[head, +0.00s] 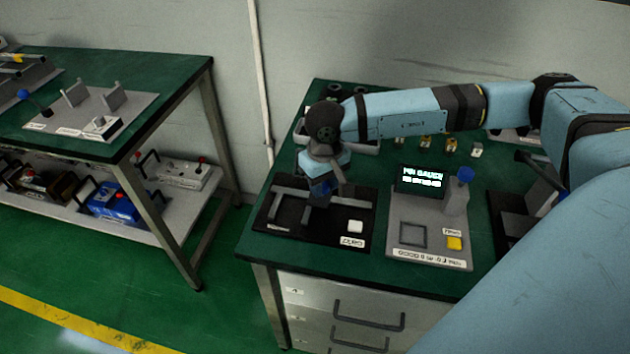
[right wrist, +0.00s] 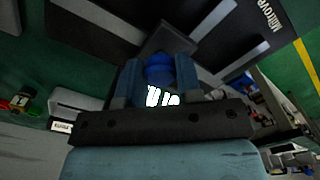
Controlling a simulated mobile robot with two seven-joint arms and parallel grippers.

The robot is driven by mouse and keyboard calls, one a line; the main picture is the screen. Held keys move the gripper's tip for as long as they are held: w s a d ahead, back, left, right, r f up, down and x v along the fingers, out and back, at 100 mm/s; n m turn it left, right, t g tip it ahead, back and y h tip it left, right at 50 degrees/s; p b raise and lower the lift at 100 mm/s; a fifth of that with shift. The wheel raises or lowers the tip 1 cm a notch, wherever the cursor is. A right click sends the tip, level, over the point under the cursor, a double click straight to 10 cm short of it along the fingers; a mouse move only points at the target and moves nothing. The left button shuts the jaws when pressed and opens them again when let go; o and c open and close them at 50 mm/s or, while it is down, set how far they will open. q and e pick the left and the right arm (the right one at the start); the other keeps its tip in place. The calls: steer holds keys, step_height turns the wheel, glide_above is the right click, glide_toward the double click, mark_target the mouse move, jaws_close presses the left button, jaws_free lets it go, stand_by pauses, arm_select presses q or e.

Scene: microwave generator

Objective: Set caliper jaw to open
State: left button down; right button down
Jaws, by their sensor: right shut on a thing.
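The caliper (head: 278,207) is a grey bar-shaped device on a black base plate (head: 331,237) at the left front of the green table. My right gripper (head: 322,197) reaches down onto it from above. In the right wrist view, my right gripper's two blue fingers (right wrist: 158,78) are closed on a round blue knob (right wrist: 158,66) on the caliper's sliding jaw. My left gripper is not in view.
A white button (head: 355,226) sits on the same plate. A grey gauge station (head: 419,257) with a lit screen (head: 420,180) and a blue-knobbed lever (head: 465,174) stands to the right. Small brass parts (head: 425,142) lie behind it. Another bench (head: 165,75) stands at the left.

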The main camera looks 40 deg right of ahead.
mark_target(326, 185)
steer(key=c, duration=1.2)
jaws_free()
steer(key=shift+d, duration=0.1)
steer(key=o, duration=0.4)
steer(key=shift+s+d, duration=0.15)
steer(key=shift+s, duration=0.05)
steer(key=shift+r, duration=0.1)
steer(key=shift+w+r, duration=0.1)
steer(key=shift+r, duration=0.2)
step_height(326, 185, up, 13)
